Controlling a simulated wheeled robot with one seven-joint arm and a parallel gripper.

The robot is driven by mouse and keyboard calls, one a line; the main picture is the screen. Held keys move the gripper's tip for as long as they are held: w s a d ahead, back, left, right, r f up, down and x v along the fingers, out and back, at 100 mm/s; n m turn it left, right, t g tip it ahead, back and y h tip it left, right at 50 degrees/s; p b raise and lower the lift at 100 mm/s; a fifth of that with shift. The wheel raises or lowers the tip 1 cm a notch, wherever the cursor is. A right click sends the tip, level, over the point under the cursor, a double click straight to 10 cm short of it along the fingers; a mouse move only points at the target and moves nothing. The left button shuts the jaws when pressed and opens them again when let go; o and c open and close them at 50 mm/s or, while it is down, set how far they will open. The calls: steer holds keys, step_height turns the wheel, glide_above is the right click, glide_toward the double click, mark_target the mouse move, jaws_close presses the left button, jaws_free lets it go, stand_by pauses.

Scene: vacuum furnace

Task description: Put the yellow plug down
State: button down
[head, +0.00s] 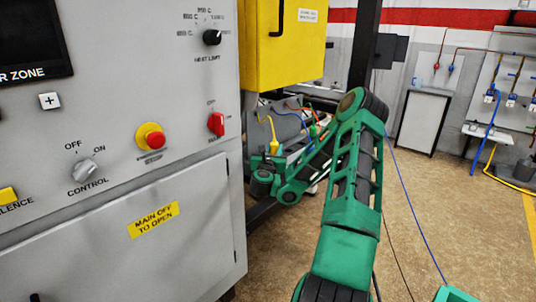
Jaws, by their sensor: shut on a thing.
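My gripper (272,158) is small and far off at the end of my green arm. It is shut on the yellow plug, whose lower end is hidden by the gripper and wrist. I cannot make out the fingers clearly.
A grey control panel (150,95) with knobs and a red stop button (150,136) stands close on the left. The yellow cabinet (284,45) is above the gripper. A green plug (314,131) and several cables are near my arm. Open floor lies right.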

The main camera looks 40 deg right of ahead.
steer(key=shift+f, duration=0.5)
steer(key=shift+f, duration=0.4)
steer(key=c, duration=1.4)
jaws_free()
steer(key=shift+r, duration=0.25)
steer(key=shift+s+a+r, duration=0.1)
steer(key=shift+a+r, duration=0.1)
steer(key=v, duration=1.1)
steer(key=shift+s+a, duration=0.2)
steer(key=shift+a, duration=0.05)
